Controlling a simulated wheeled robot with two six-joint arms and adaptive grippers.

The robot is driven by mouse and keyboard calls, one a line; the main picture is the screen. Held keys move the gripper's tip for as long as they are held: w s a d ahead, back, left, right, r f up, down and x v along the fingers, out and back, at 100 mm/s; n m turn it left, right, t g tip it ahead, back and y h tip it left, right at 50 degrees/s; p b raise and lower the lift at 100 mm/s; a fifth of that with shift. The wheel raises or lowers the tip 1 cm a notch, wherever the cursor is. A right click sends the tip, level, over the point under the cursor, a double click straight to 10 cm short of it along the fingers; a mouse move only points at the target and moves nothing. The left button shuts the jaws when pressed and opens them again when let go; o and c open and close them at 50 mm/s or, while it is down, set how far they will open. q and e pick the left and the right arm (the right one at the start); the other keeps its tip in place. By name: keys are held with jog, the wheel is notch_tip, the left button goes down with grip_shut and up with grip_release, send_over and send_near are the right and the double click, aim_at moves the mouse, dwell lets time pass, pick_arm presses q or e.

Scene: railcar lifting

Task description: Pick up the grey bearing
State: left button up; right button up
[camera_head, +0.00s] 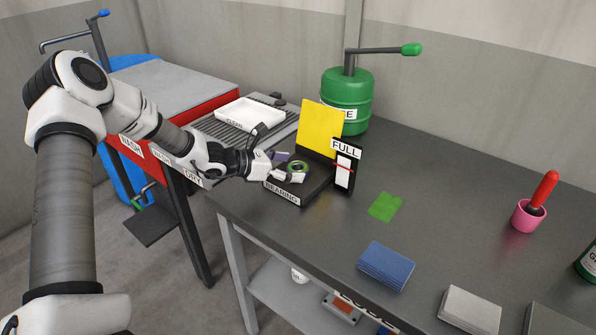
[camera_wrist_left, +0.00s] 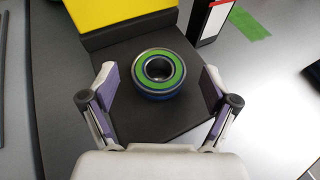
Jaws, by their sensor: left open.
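The grey bearing (camera_head: 299,166) is a metal ring with a green face, a dark centre hole and a blue lower edge. It lies flat on the black stand (camera_head: 313,184) labelled BEARING. It shows whole in the left wrist view (camera_wrist_left: 159,71). My left gripper (camera_head: 286,165) is open, with one finger on each side of the bearing. In the left wrist view, gaps show between the bearing and both finger pads (camera_wrist_left: 158,84). My right gripper is not in view.
A yellow panel (camera_head: 320,127) stands behind the bearing, and a FULL gauge (camera_head: 344,168) stands to its right. A green drum (camera_head: 347,98) is behind. A white CLEAN tray (camera_head: 248,114) lies to the left. A green cloth (camera_head: 385,206) and blue stack (camera_head: 386,266) lie to the right.

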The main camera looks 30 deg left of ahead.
aim_at(299, 167)
pick_arm(q)
jog(key=x, duration=0.3)
jog(key=shift+w+f, duration=0.1)
jog(key=shift+w, duration=0.15)
jog(key=shift+s, duration=0.25)
jog(key=shift+c, duration=1.1)
jog(key=c, duration=1.3)
